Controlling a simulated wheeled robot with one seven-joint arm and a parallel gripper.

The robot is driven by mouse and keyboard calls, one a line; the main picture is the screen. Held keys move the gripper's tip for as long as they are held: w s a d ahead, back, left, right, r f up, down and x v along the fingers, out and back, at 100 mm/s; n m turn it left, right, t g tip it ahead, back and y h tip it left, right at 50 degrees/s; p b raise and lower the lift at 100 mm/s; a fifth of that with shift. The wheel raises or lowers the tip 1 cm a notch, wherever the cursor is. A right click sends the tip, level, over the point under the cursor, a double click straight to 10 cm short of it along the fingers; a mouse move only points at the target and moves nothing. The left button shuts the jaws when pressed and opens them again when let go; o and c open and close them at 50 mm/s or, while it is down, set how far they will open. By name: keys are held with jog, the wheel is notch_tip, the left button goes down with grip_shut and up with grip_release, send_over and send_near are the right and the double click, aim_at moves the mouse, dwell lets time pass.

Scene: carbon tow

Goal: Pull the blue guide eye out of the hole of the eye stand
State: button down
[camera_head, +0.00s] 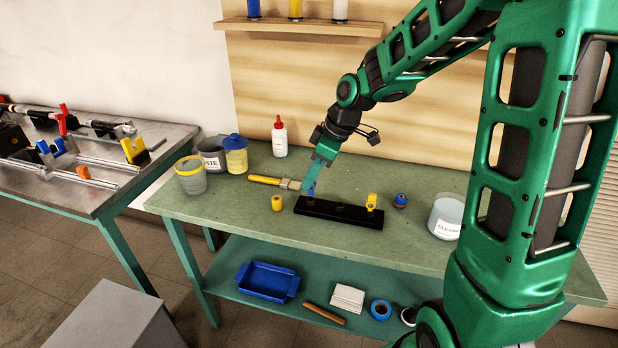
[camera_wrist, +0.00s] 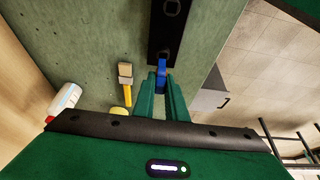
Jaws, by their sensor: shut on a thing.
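The black eye stand (camera_head: 345,216) lies on the green bench. The blue guide eye (camera_head: 311,191) is at its left end, and it also shows in the wrist view (camera_wrist: 162,68) against the end of the stand (camera_wrist: 166,35). My gripper (camera_head: 313,184) comes down from above and is shut on the blue guide eye; its green fingers flank the eye in the wrist view (camera_wrist: 162,84). The fingers hide part of the eye, and I cannot tell how deep its lower end sits in the hole. A yellow guide eye (camera_head: 371,202) stands upright at the stand's right end.
A yellow-handled brush (camera_head: 264,180) lies behind the stand. A yellow spool (camera_head: 277,203) is left of it, and a small blue-topped piece (camera_head: 400,201) is right of it. The bench front is clear.

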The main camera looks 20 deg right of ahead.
jog(key=shift+r, duration=1.5)
jog(key=shift+r, duration=0.15)
jog(key=shift+r, duration=1.35)
jog(key=shift+r, duration=0.1)
jog(key=shift+r, duration=1.4)
jog(key=shift+r, duration=1.5)
